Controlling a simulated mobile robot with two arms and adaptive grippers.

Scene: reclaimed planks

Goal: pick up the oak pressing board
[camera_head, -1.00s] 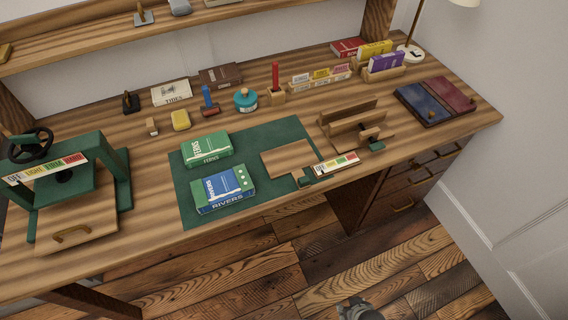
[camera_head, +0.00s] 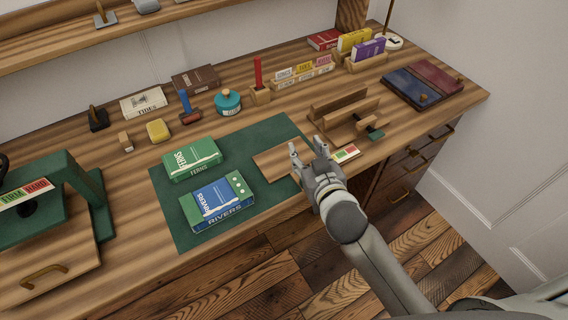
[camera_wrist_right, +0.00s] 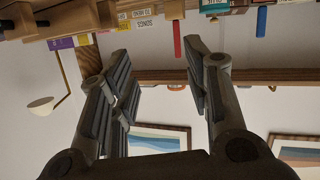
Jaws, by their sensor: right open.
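A flat wooden board, which looks like the oak pressing board (camera_head: 272,164), lies on the green mat (camera_head: 165,212), right of the two boxed books. Its right end is hidden behind my right gripper (camera_head: 306,147). The gripper is open and empty, with its fingers pointing towards the back of the desk at the board's right end. I cannot tell how high it is above the board. In the right wrist view the two fingers (camera_wrist_right: 158,70) are spread with nothing between them, and the board does not show. My left gripper is not in view.
A green book (camera_head: 192,158) and a blue book (camera_head: 217,201) lie on the mat. A slotted wooden rack (camera_head: 345,105) stands just behind and right of my gripper. A green press (camera_head: 75,195) stands at the left. A coloured label strip (camera_head: 346,153) lies by the front edge.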

